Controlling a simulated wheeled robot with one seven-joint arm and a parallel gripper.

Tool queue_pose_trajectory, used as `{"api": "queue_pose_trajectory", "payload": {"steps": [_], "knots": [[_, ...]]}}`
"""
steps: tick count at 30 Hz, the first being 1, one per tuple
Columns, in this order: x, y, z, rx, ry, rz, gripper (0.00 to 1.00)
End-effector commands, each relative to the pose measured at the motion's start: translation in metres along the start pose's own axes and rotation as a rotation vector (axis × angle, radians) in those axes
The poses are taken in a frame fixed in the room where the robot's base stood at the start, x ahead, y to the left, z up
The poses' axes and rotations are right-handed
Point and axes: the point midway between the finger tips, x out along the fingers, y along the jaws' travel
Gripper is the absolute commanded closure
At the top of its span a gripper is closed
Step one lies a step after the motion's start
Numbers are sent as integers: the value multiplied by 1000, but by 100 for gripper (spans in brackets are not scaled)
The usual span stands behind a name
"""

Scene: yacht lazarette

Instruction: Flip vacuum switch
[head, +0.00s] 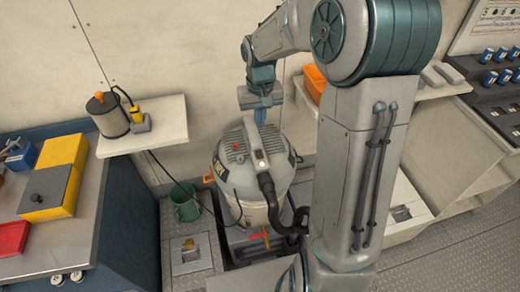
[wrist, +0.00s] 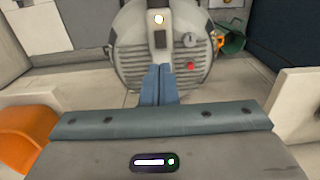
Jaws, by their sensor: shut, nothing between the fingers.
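The vacuum (head: 232,178) is a grey and white canister with a dark hose, standing upright near the wall. On its lid are a red button (head: 236,147), a small dark slot or switch and a round white light (head: 262,163). The wrist view shows the vacuum lid (wrist: 130,55) with the dark rectangular switch-like part (wrist: 160,40), the white light (wrist: 158,19) and the red button (wrist: 190,66). My gripper (head: 260,122) is above the lid's back edge, pointing down. Its blue fingers (wrist: 158,72) are shut together and empty; whether they touch the lid is unclear.
A shelf (head: 150,125) with a dark canister (head: 107,116) is on the wall at left. A green bucket (head: 185,203) stands beside the vacuum. An orange bin (head: 315,83) sits behind my arm. A workbench (head: 85,225) is at left, and a switch panel (head: 490,85) at far right.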

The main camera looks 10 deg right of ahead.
Motion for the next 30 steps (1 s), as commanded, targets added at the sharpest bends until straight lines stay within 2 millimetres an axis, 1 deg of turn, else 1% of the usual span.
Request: {"api": "queue_pose_trajectory", "payload": {"steps": [5, 15, 18, 21, 24, 30], "knots": [[19, 0, 1, 0, -6, -1, 100], [90, -1, 2, -2, -7, -1, 100], [107, -1, 1, -2, -5, -1, 100], [120, 0, 1, -1, -4, -1, 100], [129, 0, 1, -1, -2, -1, 100], [138, 0, 0, 0, 0, -1, 100]]}}
